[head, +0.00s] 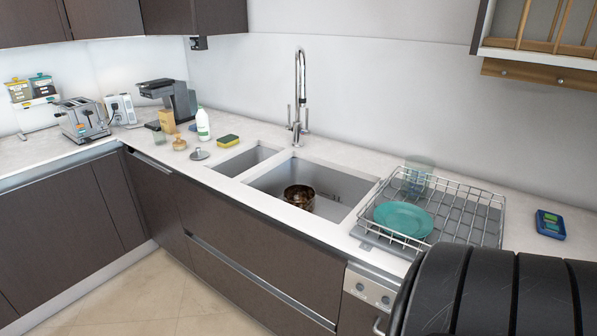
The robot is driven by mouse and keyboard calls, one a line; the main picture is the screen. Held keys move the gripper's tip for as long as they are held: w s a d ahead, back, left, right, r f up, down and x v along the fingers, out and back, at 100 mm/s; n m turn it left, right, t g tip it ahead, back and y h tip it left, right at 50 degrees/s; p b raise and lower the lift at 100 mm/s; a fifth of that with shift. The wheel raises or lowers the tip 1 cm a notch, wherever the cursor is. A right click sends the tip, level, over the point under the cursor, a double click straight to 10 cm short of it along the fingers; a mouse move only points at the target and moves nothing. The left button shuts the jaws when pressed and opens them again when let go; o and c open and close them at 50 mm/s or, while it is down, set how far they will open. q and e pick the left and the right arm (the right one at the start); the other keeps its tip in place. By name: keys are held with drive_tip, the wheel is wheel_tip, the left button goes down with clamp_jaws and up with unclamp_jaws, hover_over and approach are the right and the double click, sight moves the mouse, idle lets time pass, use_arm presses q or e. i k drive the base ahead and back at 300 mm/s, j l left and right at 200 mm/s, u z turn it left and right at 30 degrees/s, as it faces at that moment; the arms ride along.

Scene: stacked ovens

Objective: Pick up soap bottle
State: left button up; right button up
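The soap bottle appears to be the white bottle (203,125) with a green label, standing upright on the counter left of the sink. Nothing hides it in the head view. Neither of my grippers shows in this view. A black ribbed part, likely my own arm, fills the lower right corner.
Near the bottle are a small jar (179,143), a yellow-green sponge (228,140), a coffee machine (172,97) and a toaster (81,119). The sink (338,190) holds a pot (299,196). A dish rack (480,215) with a teal plate (404,218) stands to its right.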

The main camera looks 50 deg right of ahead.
sight(201, 117)
drive_tip(key=l+z, duration=0.3)
drive_tip(key=z, duration=0.2)
drive_tip(key=l+z, duration=0.35)
drive_tip(key=z, duration=0.15)
drive_tip(key=l+z, duration=0.3)
drive_tip(key=z, duration=0.2)
